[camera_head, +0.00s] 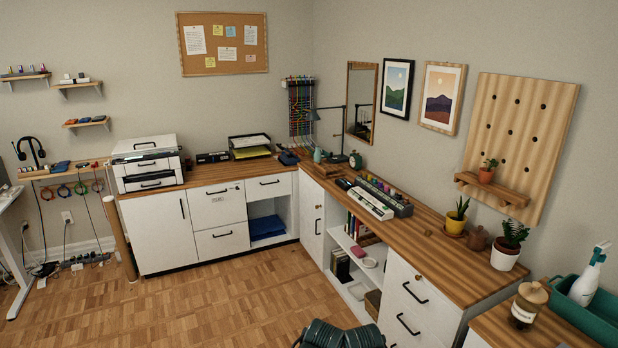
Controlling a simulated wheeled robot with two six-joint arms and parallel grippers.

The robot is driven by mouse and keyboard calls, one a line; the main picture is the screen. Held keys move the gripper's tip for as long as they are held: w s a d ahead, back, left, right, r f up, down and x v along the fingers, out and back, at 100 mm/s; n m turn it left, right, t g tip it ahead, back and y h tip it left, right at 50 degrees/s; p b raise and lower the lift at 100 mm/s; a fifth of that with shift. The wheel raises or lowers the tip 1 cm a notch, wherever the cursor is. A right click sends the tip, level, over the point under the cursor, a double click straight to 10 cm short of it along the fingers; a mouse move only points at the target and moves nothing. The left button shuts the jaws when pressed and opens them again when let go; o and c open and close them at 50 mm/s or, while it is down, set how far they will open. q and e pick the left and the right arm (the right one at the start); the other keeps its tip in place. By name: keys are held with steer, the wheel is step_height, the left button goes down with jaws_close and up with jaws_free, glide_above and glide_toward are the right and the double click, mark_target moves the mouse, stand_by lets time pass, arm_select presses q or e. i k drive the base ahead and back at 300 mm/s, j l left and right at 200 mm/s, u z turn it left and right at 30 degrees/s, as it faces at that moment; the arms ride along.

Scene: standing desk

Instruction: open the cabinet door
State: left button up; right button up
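A white cabinet door (158,234) with a dark vertical handle (182,208) is under the left part of the wooden counter. It looks closed. A second, narrower white door (309,206) with a dark vertical handle (317,227) and a small round lock is near the corner, left of the open shelves. It also looks closed. Neither of my grippers shows in this view, so nothing of mine is seen touching either door.
Parquet floor (215,300) in front of the cabinets is mostly clear. A dark green ribbed object (345,335) is at the bottom edge, partly cut off. Drawers (221,238) are right of the left door. A wooden post (120,238) stands left of it. Cables and a power strip (80,262) lie farther left.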

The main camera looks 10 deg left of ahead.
mark_target(160, 228)
steer(key=i+j+u, duration=0.1)
steer(key=i+u, duration=0.15)
steer(key=i, duration=0.35)
steer(key=i+u, duration=0.3)
steer(key=i, duration=0.25)
steer(key=i+l+u, duration=0.25)
steer(key=i, duration=0.35)
steer(key=i+u, duration=0.15)
steer(key=i, duration=0.75)
steer(key=i+l+u, duration=0.15)
steer(key=i, duration=0.75)
steer(key=i+j, duration=0.15)
steer(key=i, duration=0.45)
steer(key=i+j, duration=0.1)
steer(key=i, duration=0.55)
